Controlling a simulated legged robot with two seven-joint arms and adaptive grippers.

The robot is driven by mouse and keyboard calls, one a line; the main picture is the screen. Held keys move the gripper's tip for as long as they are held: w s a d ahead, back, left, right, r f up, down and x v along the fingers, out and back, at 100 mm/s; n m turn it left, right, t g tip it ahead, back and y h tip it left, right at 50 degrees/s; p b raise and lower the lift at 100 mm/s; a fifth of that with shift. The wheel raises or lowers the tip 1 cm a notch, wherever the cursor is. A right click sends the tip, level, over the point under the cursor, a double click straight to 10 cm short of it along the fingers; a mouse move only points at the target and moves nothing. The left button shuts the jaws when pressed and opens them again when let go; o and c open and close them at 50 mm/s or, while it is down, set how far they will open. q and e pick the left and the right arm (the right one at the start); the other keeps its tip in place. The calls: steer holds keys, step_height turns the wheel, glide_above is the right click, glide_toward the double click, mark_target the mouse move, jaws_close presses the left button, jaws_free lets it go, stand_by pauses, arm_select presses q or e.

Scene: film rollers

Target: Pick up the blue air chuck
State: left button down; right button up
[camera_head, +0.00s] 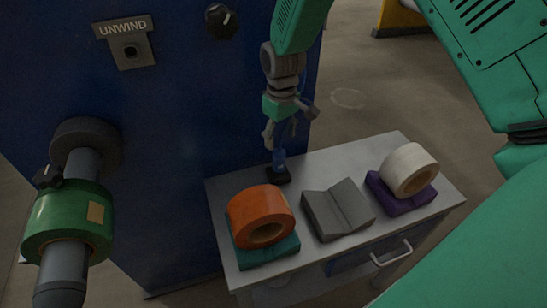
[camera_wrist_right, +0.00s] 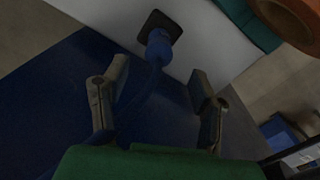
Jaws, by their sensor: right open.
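The blue air chuck (camera_head: 279,161) stands on a small black pad at the back left of the table, close to the blue cabinet. My right gripper (camera_head: 282,135) points down just above the chuck. In the wrist view the right gripper (camera_wrist_right: 157,76) has its fingers spread, with the chuck's head beyond their tips. My left gripper is not in view.
The grey table (camera_head: 229,256) also holds an orange roll (camera_head: 254,208) on a teal cradle, an empty grey cradle (camera_head: 338,212), and a white roll (camera_head: 408,166) on a purple cradle. The blue cabinet (camera_head: 200,110) rises beside the gripper. A green roll (camera_head: 58,222) sits on a spindle at left.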

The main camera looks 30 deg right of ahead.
mark_target(278, 159)
steer(key=f, duration=0.1)
steer(key=d+f, duration=0.1)
steer(key=f, duration=0.2)
steer(key=shift+w+d+f, duration=0.2)
steer(key=shift+d+f, duration=0.2)
steer(key=shift+f, duration=0.15)
steer(key=a+f, duration=0.1)
steer(key=f, duration=0.1)
steer(key=a+f, duration=0.1)
steer(key=f, duration=0.1)
steer(key=shift+a+p, duration=0.3)
steer(key=shift+p, duration=0.1)
steer(key=shift+w+f, duration=0.1)
steer(key=shift+f, duration=0.2)
steer(key=shift+d+f, duration=0.15)
steer(key=shift+d, duration=0.7)
steer(key=c, duration=0.6)
jaws_close()
steer(key=shift+a, duration=0.65)
steer(key=shift+d+r, duration=0.25)
steer(key=shift+r, duration=0.2)
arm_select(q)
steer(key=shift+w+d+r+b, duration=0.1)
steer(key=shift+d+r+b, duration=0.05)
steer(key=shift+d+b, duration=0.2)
arm_select(e)
steer(key=r, duration=0.9)
steer(key=shift+a+r, duration=0.15)
steer(key=shift+a, duration=0.05)
